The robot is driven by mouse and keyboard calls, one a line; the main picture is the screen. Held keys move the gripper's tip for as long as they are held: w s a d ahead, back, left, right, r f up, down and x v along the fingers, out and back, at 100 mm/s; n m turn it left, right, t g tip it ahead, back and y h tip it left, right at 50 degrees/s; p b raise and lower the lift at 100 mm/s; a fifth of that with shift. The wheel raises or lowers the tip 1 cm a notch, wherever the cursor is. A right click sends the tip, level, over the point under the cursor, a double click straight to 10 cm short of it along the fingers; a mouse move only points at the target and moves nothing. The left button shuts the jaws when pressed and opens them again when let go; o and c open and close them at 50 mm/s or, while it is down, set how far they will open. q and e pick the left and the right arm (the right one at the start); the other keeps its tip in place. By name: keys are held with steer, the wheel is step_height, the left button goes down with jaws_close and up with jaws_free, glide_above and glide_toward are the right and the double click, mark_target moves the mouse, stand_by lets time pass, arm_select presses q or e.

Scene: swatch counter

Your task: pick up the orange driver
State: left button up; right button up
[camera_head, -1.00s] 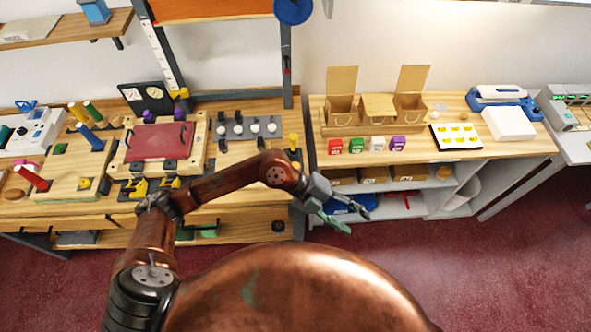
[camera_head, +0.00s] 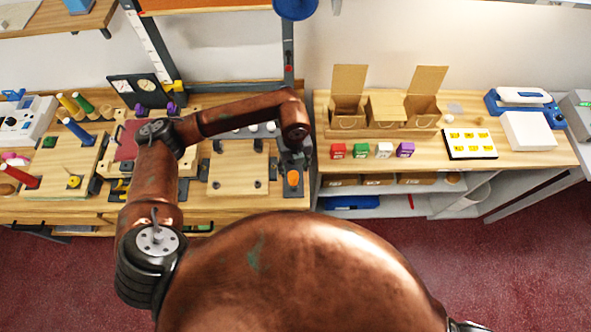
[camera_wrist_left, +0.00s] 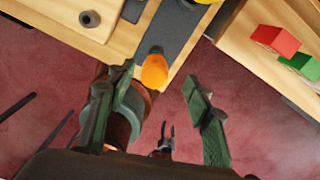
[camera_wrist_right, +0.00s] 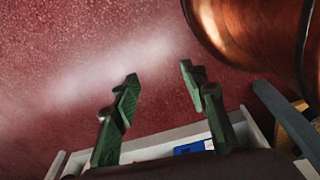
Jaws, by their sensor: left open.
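The orange driver (camera_head: 293,179) shows as a rounded orange end at the right front of the left bench, on a dark strip. In the left wrist view the orange driver (camera_wrist_left: 154,71) appears just ahead of the fingertips, between their lines. My left gripper (camera_wrist_left: 160,76) is open and empty, with its fingers on either side of the orange end and apart from it. In the head view my left gripper (camera_head: 292,150) is small and dark, right above the driver and partly hiding it. My right gripper (camera_wrist_right: 159,73) is open and empty over the red floor.
A wooden board (camera_head: 238,172) lies left of the driver. Red (camera_head: 338,151), green, white and purple boxes stand on the right bench (camera_head: 440,172), across a narrow gap. Open cardboard boxes (camera_head: 347,108) stand behind them. A blue thing lies on the shelf below.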

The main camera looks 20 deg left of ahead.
mark_target(293, 175)
arm_select(q)
steer(key=f, duration=0.2)
steer(key=s+f+p, duration=0.1)
steer(key=shift+a+f, duration=0.15)
steer(key=shift+f, duration=0.25)
step_height(293, 175, down, 3)
steer(key=shift+f+p, duration=0.1)
steer(key=shift+p, duration=0.35)
steer(key=c, duration=1.1)
steer(key=shift+c, duration=0.4)
arm_select(e)
steer(key=s+r, duration=0.1)
steer(key=s, duration=0.2)
steer(key=shift+d+r, duration=0.1)
steer(key=shift+r, duration=0.3)
steer(key=shift+w, duration=0.1)
